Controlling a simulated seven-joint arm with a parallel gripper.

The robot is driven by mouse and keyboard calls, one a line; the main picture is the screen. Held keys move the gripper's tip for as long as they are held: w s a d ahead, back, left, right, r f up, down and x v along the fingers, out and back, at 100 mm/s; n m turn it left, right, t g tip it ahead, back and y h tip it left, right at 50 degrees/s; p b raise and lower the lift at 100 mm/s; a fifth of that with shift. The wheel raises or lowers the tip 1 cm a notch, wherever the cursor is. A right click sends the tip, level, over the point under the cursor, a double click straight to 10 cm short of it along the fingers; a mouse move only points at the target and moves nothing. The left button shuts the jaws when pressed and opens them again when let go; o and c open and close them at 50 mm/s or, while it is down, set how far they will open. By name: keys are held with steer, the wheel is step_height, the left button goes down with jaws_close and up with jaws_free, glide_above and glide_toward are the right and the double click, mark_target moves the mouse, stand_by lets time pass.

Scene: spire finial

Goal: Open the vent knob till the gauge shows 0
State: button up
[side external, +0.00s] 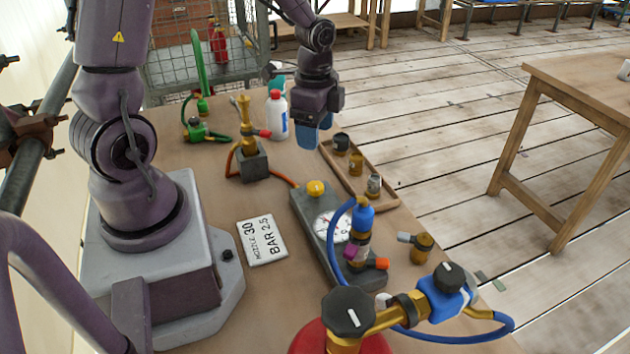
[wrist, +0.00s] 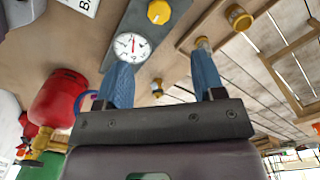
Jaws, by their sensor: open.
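A yellow knob (side external: 316,188), which seems to be the vent knob, sits on the far end of a long grey block (side external: 305,210). It also shows at the top of the wrist view (wrist: 158,11). A round white gauge (side external: 331,227) lies beside it on the same block, and in the wrist view (wrist: 131,46) it is partly behind a finger. Its needle is too small to read surely. My gripper (side external: 308,140) has blue fingers, is open and empty, and hangs above the table beyond the knob, apart from it. Its fingers also show in the wrist view (wrist: 160,75).
A wooden tray (side external: 385,192) with small fittings stands right of the block. A blue-topped fitting (side external: 361,222) with a blue hose stands on the block's near end. A brass fitting (side external: 247,150), a white bottle (side external: 277,116), a sign (side external: 262,240) and a red cylinder (side external: 375,345) stand around.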

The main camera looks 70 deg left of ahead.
mark_target(315, 185)
step_height(315, 185, down, 13)
steer(key=shift+r, duration=0.1)
stand_by(0.3)
steer(key=shift+c, duration=0.3)
steer(key=c, duration=0.9)
